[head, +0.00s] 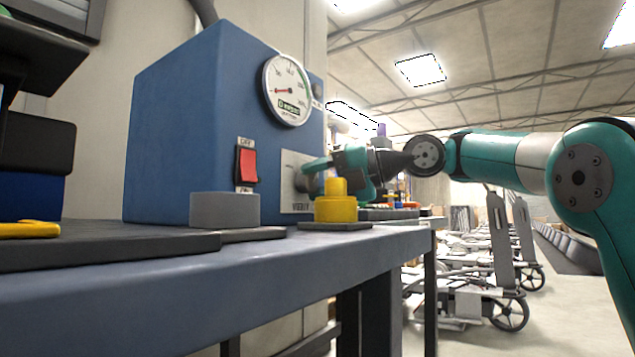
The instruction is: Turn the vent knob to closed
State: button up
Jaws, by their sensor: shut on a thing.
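The vent knob (302,182) is a grey round shape on a pale plate (290,196) at the right of the blue box's front. The plate's lower edge carries lettering that seems to read "VENT". My gripper (309,177), teal and dark, reaches in from the right and is shut on the knob. The fingers and the yellow piece in front hide much of the knob, so its pointing direction cannot be told.
The blue box (170,140) bears a red switch (248,166) and a round gauge (287,90). A grey cylinder (225,210) and a yellow stepped piece (336,206) stand on the bench (200,285) before it. Wheeled chassis (470,280) stand behind at right.

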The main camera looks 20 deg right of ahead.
jog(key=shift+d+f+m+y+b, duration=0.15)
jog(key=shift+m+y+b, duration=0.45)
jog(key=shift+m, duration=0.7)
jog(key=o, duration=0.9)
jog(key=shift+d, duration=0.1)
